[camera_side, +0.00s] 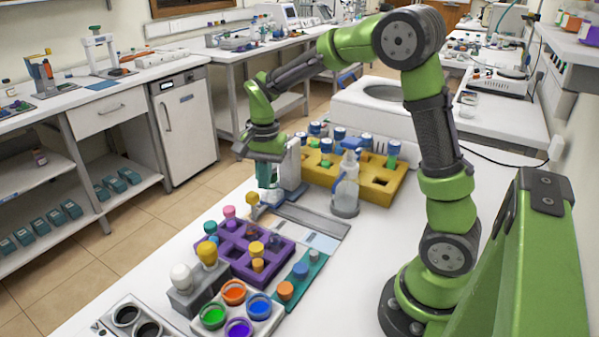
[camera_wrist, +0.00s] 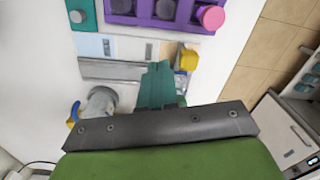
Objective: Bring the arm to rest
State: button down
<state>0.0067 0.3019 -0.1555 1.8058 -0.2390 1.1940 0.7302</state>
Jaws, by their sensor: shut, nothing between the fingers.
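My green arm reaches over the white bench in the side view, with my gripper (camera_side: 267,184) pointing down. Its teal fingers are shut and empty. They hang near the back end of the purple rack (camera_side: 278,262), beside a small bottle with a yellow cap (camera_side: 252,198). In the wrist view my gripper (camera_wrist: 157,70) is over the grey metal strip, below the purple rack (camera_wrist: 120,18) in the picture. The yellow-capped bottle (camera_wrist: 188,60) is just right of the fingers there. Whether the fingers touch anything below is unclear.
A clear wash bottle (camera_side: 345,190) and a yellow rack (camera_side: 380,186) of blue-capped vials stand close to my gripper. A white device (camera_side: 291,165) stands just behind it. Open colored pots (camera_side: 234,292) and a teal rack (camera_side: 302,278) fill the front. Bare bench lies right of the racks.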

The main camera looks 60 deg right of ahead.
jog(key=s+a+r+n+t+y, duration=0.1)
jog(key=s+a+r+n+t, duration=0.2)
jog(key=s, duration=0.5)
jog(key=s+a+r+n+t, duration=0.4)
jog(key=s+a+r+n, duration=0.1)
jog(key=s+r+n, duration=0.2)
jog(key=shift+s+a+r+y, duration=0.15)
jog(key=shift+s+r+y, duration=0.2)
jog(key=shift+s, duration=0.35)
jog(key=shift+f, duration=0.15)
